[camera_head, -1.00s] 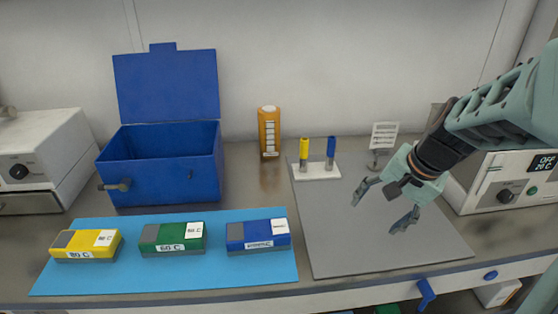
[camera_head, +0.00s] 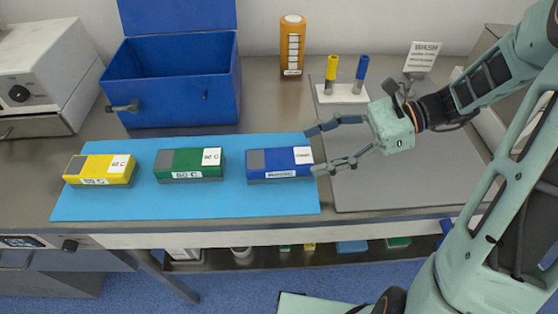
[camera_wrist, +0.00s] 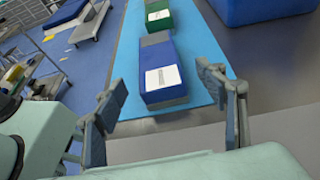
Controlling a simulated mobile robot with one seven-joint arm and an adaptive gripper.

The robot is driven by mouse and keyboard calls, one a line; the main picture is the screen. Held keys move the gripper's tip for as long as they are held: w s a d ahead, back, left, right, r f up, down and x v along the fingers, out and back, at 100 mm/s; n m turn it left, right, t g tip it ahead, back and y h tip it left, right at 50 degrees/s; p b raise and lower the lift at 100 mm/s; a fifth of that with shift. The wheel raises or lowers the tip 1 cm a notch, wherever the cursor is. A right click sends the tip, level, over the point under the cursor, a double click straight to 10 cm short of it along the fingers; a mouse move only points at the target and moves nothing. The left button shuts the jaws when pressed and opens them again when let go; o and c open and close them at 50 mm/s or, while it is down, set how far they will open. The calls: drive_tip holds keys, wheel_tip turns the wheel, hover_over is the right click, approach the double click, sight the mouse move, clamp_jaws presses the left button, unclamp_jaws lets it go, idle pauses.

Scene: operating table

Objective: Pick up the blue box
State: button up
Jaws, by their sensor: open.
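The small blue box (camera_head: 279,164), with a white label and a grey patch on top, lies flat at the right end of the light blue mat (camera_head: 230,205). It also shows in the wrist view (camera_wrist: 163,72), ahead of and between my fingers. My gripper (camera_head: 314,149) is open and empty, just right of the box, its fingers pointing left toward it. In the wrist view the fingers (camera_wrist: 165,112) stand on either side with a gap between. The label side of the box faces me there. I cannot tell whether a fingertip touches the box.
A green box (camera_head: 189,164) and a yellow box (camera_head: 101,169) lie left on the mat. A large open blue case (camera_head: 175,85) stands behind. An orange bottle (camera_head: 292,48) and a white stand (camera_head: 342,95) with two tubes are behind my gripper.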

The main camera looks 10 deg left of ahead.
sight(290, 157)
drive_tip(key=x, duration=0.8)
drive_tip(key=shift+s+a+b, duration=0.15)
drive_tip(key=shift+a+b, duration=0.25)
drive_tip(key=shift+c, duration=0.6)
drive_tip(key=c, duration=1.2)
drive_tip(key=shift+c, duration=0.9)
